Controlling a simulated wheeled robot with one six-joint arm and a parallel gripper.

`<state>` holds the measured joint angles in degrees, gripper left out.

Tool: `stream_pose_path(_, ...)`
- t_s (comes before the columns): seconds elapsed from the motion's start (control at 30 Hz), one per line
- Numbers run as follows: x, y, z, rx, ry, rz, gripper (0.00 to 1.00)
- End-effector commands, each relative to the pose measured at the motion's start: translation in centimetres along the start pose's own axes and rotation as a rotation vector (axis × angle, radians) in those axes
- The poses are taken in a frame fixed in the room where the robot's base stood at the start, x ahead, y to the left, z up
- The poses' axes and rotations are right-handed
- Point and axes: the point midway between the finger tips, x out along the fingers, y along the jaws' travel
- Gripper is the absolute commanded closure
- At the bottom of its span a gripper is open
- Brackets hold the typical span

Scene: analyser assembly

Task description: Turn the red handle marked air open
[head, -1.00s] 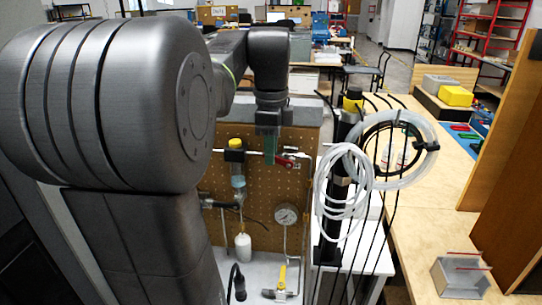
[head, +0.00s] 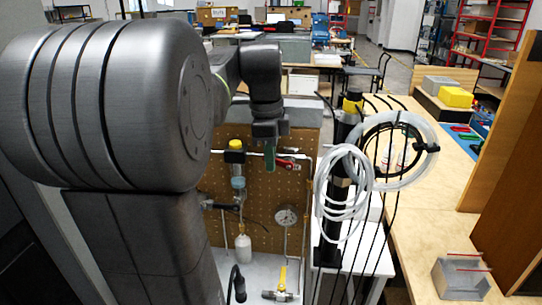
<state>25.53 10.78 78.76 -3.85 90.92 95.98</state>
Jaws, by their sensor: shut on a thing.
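The red handle (head: 289,163) sits on the pipework of the brown pegboard panel, right of the filter with the yellow top. It lies roughly level, pointing right. My gripper (head: 270,158) points down in front of the panel, at the handle's left end. Its fingers are close together and shut on the red handle; they hide that end and the valve body behind. Any marking on the handle is too small to read.
A yellow-topped filter (head: 236,158) hangs left of my gripper. A gauge (head: 286,217) and a yellow-handled valve (head: 282,280) are lower down. A black post (head: 338,190) with coiled clear tubes (head: 345,190) and dark cables stands close on the right.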

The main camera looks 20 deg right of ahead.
Motion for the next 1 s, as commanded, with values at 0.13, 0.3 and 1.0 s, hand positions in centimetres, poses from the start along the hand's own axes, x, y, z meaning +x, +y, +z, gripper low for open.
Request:
stream_pose_path(0.13,0.8,0.1,0.5,-0.006,0.125,0.004,1.0)
stream_pose_path(0.3,1.4,0.0,0.6,-0.005,0.257,0.003,1.0)
stream_pose_path(1.0,1.4,0.0,0.5,0.0,0.328,0.0,0.7)
